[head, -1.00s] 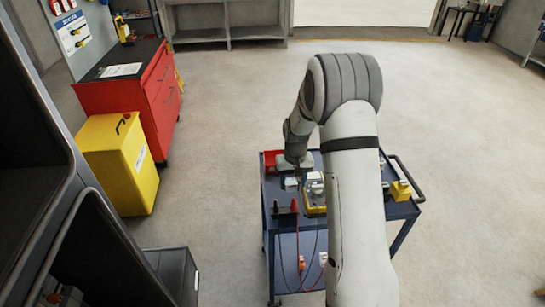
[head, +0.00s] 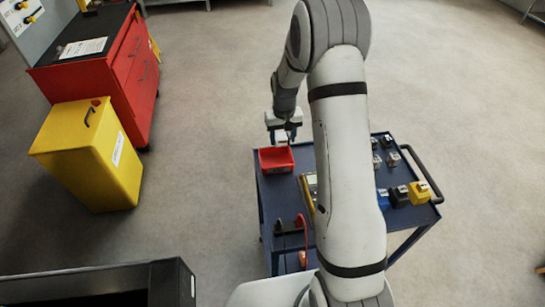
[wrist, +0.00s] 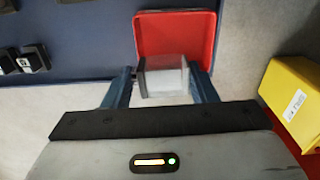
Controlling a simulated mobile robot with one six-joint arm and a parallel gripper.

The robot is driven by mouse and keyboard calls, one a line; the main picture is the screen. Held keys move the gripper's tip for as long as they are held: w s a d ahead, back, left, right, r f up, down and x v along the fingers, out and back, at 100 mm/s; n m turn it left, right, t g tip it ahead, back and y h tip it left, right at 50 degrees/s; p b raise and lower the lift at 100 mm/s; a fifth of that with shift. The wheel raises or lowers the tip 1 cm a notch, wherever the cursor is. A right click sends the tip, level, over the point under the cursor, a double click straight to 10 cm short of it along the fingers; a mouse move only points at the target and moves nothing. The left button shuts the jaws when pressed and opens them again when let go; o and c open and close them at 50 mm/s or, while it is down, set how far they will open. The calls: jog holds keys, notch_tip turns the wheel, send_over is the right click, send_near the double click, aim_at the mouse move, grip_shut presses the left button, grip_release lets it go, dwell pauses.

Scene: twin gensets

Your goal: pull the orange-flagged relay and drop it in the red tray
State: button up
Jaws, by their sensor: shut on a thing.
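My gripper (head: 284,138) is at the far left corner of the blue cart, at the far edge of the red tray (head: 276,161). In the wrist view, my gripper (wrist: 162,80) is shut on a clear, boxy relay (wrist: 165,78) with a dark side. No orange flag shows on it from here. The relay overlaps the near part of the red tray (wrist: 175,22) in the wrist view, and the tray's visible floor looks empty. How high the relay is above the tray I cannot tell.
The blue cart (head: 277,192) also carries small relays (head: 392,159), a yellow block (head: 420,191) and a black block with a red lead (head: 290,226). My arm hides the cart's middle. A yellow bin (head: 90,155) and red cabinet (head: 110,75) stand left.

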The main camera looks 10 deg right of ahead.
jog(key=b, duration=0.2)
send_over(281, 162)
jog(key=shift+f, duration=2.85)
jog(key=o, duration=1.2)
jog(key=shift+c, duration=0.2)
jog(key=shift+r, duration=0.15)
notch_tip(281, 162, up, 7)
jog(key=shift+f+b, duration=0.1)
jog(key=shift+b, duration=0.8)
jog(key=shift+r, duration=0.4)
